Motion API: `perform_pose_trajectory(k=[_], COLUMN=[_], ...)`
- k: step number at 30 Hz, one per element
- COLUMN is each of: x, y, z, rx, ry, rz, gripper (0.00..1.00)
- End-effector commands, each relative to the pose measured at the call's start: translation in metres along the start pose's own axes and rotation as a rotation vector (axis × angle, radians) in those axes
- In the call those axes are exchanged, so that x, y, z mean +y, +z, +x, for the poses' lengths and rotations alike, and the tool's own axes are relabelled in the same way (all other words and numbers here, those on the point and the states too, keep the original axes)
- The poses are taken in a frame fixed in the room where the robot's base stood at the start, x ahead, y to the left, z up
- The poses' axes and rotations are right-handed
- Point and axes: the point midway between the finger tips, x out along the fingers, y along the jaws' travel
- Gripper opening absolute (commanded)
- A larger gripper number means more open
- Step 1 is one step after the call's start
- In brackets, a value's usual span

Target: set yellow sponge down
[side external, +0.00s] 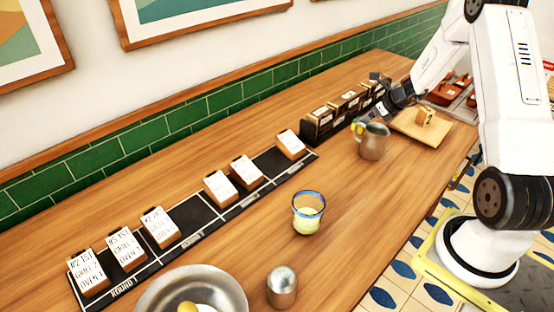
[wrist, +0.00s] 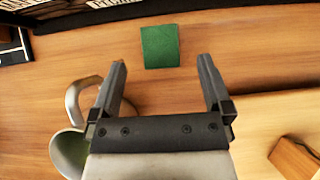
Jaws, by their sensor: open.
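The sponge (wrist: 160,46) lies on the wooden counter in the wrist view, with a green face up; its yellow part does not show there. In the side view a small yellow-green patch (side external: 357,127) shows beside the metal pitcher, probably the sponge, mostly hidden. My gripper (wrist: 161,62) is open and empty, its two fingers apart. The sponge appears just beyond the fingertips, between their lines, and apart from them. In the side view my gripper (side external: 375,112) is low over the counter behind the pitcher, its fingertips partly hidden.
The metal pitcher (side external: 372,142) stands close by; its handle (wrist: 82,92) is left of my fingers. A wooden board (side external: 421,129) with a brown block (wrist: 296,157) is at right. Dark ticket boxes (side external: 318,127) line the back. A glass (side external: 308,212) stands nearer the front.

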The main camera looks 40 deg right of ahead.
Motion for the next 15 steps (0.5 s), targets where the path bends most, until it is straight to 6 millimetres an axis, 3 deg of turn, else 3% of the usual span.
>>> perform_pose_trajectory(k=[15], x=[0.001], y=[-0.002], z=[0.044], rx=[0.000], ry=[0.001], rz=[-0.001], gripper=[1.00])
